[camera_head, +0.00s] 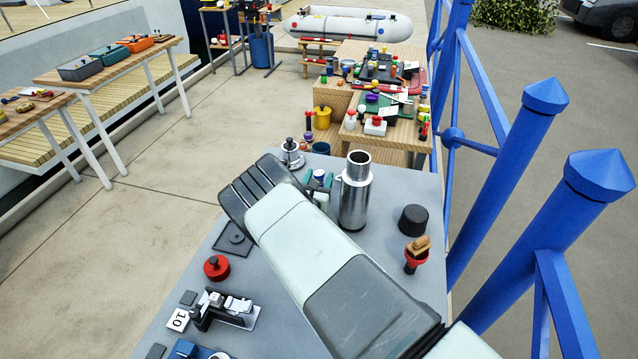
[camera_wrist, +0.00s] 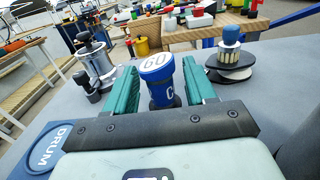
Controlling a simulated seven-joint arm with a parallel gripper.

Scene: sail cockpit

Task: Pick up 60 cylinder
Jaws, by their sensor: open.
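The 60 cylinder (camera_wrist: 158,82) is blue with a white-faced top marked 60, and it stands upright on the grey table (camera_wrist: 262,95). My gripper (camera_wrist: 160,72) is open, with one teal finger on each side of the cylinder. In the wrist view small gaps seem to show between the fingers and the cylinder; contact is hard to judge. In the head view my gripper (camera_head: 318,181) is low over the table, and my arm hides much of it. The cylinder's base is partly hidden by my gripper's body.
A tall silver canister (camera_head: 355,200) stands close to the right of my gripper. A silver fitting (camera_wrist: 95,62) is on the left, and dark discs with a blue-topped knob (camera_wrist: 230,60) are on the right. A red knob (camera_head: 217,267) and black cap (camera_head: 413,220) are farther off.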

